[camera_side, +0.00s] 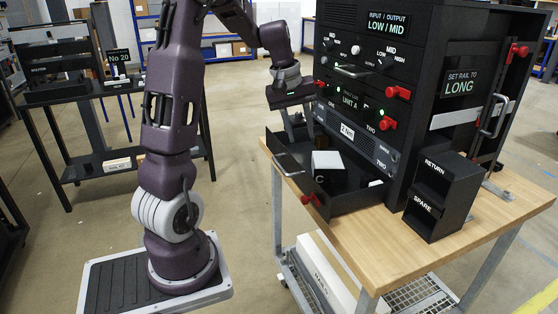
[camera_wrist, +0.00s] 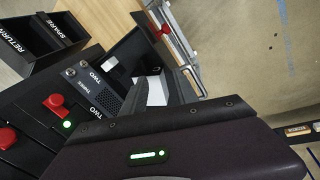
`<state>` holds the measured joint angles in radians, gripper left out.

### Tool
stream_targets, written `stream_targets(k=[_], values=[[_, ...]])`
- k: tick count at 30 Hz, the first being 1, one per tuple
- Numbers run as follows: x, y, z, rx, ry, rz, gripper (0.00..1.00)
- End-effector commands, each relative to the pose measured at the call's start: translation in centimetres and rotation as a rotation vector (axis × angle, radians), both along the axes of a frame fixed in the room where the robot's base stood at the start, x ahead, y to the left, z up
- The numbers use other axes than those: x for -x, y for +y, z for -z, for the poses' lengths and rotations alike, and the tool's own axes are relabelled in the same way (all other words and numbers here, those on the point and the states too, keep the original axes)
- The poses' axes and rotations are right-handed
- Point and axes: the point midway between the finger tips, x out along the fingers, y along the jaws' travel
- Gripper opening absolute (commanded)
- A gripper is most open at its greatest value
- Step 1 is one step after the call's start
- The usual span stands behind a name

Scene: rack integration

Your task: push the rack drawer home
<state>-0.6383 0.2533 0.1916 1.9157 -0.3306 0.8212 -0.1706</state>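The rack drawer (camera_side: 345,204) is black and stands pulled out at the bottom of the black rack (camera_side: 350,135). Its front has a silver handle (camera_side: 288,165) and a red knob (camera_side: 311,199). A white block (camera_side: 327,160) lies inside. My gripper (camera_side: 298,138) points down over the drawer's rear-left side, close to the rack face. In the wrist view the open drawer (camera_wrist: 122,52) and its handle (camera_wrist: 183,50) show beyond the gripper's dark body. Contact with the drawer cannot be made out, and the finger gap is unclear.
Red latches (camera_side: 398,92) stick out from the rack face above the drawer. A black RETURN/SPARE bin (camera_side: 443,198) stands on the wooden bench (camera_side: 395,240) right of the drawer. A black shelf stand (camera_side: 70,100) is at the left. Floor in front of the drawer is free.

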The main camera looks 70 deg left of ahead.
Motion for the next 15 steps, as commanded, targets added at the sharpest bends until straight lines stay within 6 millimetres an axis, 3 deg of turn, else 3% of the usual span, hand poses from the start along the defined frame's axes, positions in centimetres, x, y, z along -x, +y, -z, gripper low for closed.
stream_targets(k=[1, 3, 6, 9, 15], values=[[0.3, 4.1, 2.5, 0.032, 0.027, -0.116, 0.35], [1.1, 8.2, 5.2, 0.059, 0.047, -0.240, 0.35], [2.1, 11.5, 7.6, 0.080, 0.063, -0.340, 0.35], [2.3, 12.5, 9.0, 0.086, 0.068, -0.370, 0.35], [1.6, 12.3, 12.8, 0.089, 0.070, -0.368, 0.35]])
